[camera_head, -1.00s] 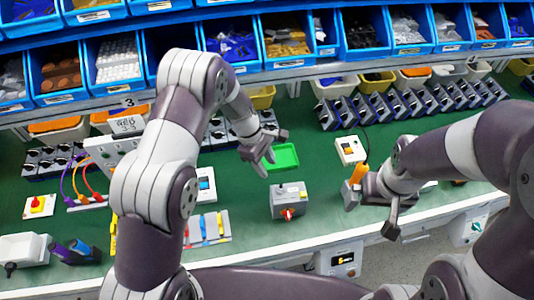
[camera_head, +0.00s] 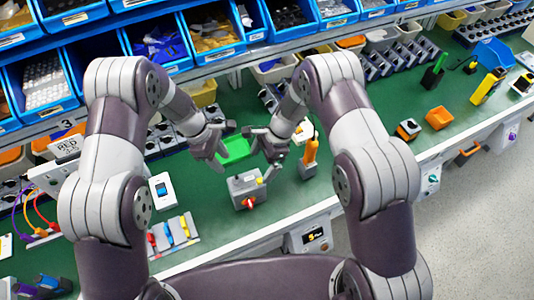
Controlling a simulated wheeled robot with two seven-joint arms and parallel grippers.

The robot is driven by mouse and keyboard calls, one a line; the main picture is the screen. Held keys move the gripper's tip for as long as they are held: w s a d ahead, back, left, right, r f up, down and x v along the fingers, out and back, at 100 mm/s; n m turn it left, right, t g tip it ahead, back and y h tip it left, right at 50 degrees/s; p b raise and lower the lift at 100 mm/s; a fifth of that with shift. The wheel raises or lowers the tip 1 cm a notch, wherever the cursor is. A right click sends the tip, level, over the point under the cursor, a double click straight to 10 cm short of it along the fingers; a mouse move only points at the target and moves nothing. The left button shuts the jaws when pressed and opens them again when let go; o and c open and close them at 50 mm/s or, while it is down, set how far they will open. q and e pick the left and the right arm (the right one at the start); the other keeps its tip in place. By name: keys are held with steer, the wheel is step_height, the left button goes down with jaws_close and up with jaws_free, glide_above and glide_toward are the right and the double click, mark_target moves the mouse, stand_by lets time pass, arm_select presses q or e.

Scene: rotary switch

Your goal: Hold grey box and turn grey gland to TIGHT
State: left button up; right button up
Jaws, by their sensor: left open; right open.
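The grey box (camera_head: 244,187) stands upright on the green bench in the middle of the head view, with a red knob (camera_head: 249,203) on its front. A small yellowish part (camera_head: 260,181) shows at its right side; I cannot make out a grey gland or any TIGHT mark. My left gripper (camera_head: 218,154) is open and empty, above and behind the box to its left. My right gripper (camera_head: 270,152) is open and empty, above and behind the box to its right. Neither touches the box.
A green tray (camera_head: 234,148) lies behind the box, between the grippers. An orange-handled tool (camera_head: 311,152) stands to the right. Red, yellow and blue pieces (camera_head: 173,235) lie front left. Blue bins (camera_head: 214,30) line the back. Bench is clear just right of the box.

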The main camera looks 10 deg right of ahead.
mark_target(252, 180)
steer(key=x, duration=0.8)
steer(key=shift+f, duration=0.2)
steer(key=shift+a+f, duration=0.2)
steer(key=shift+f, duration=0.1)
steer(key=c, duration=1)
arm_select(q)
steer(key=shift+o, duration=0.9)
arm_select(e)
steer(key=shift+c, duration=1.3)
arm_select(q)
steer(key=shift+o, duration=0.3)
steer(key=shift+s+d+f+n+h, duration=0.15)
steer(key=shift+s+d+h, duration=0.1)
steer(key=shift+d, duration=0.3)
steer(key=shift+s+d+r+n+h, duration=0.15)
steer(key=shift+d+h, duration=0.1)
steer(key=shift+d, duration=0.3)
steer(key=shift+s+d+f, duration=0.1)
steer(key=shift+d+f, duration=0.1)
steer(key=shift+d, duration=0.05)
steer(key=shift+f, duration=0.35)
step_height(252, 180, down, 8)
steer(key=shift+f, duration=0.1)
